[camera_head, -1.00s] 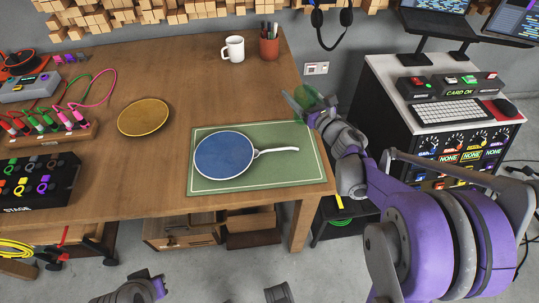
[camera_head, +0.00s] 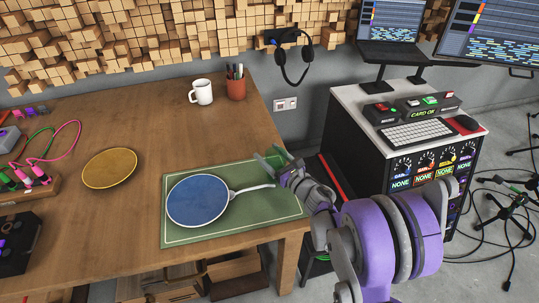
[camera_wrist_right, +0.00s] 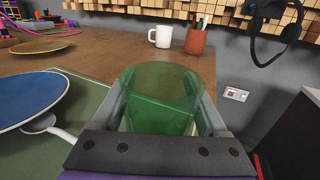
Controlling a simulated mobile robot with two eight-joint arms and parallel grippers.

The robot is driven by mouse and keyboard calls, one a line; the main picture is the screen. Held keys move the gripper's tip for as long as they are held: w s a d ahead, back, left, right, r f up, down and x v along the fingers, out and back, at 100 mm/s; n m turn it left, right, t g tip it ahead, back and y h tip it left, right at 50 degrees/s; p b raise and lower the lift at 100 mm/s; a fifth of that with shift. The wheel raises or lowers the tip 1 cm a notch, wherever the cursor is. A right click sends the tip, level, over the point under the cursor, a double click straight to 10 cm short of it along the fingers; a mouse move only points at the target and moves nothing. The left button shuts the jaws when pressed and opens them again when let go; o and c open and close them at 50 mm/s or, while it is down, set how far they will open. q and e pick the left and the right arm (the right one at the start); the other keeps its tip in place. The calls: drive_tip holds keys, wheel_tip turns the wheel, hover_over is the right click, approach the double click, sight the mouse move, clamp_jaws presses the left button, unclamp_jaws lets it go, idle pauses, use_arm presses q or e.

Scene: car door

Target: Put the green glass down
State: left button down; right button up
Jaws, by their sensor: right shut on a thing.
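My right gripper (camera_head: 274,161) is shut on a green glass (camera_wrist_right: 163,92), which is translucent and sits between both fingers in the wrist view. In the head view the glass is mostly hidden by the fingers. The gripper is at the right back corner of the green mat (camera_head: 180,233), near the table's right edge. I cannot tell whether the glass touches the table (camera_head: 140,222). My left gripper is not in view.
A blue pan-like disc (camera_head: 198,201) with a white handle lies on the mat. A yellow plate (camera_head: 110,168) lies to its left. A white mug (camera_head: 201,92) and a red-brown pen cup (camera_head: 236,88) stand at the back. Bare table lies between them and the mat.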

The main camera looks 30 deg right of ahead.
sight(282, 166)
drive_tip(key=shift+f, duration=0.2)
drive_tip(key=o, duration=1.4)
drive_tip(key=shift+r, duration=0.2)
drive_tip(key=shift+s+r, duration=0.1)
drive_tip(key=shift+s, duration=0.15)
drive_tip(key=s, duration=0.3)
drive_tip(key=s+d, duration=0.1)
drive_tip(key=s, duration=0.7)
drive_tip(key=shift+s+d, duration=0.2)
drive_tip(key=shift+d, duration=0.1)
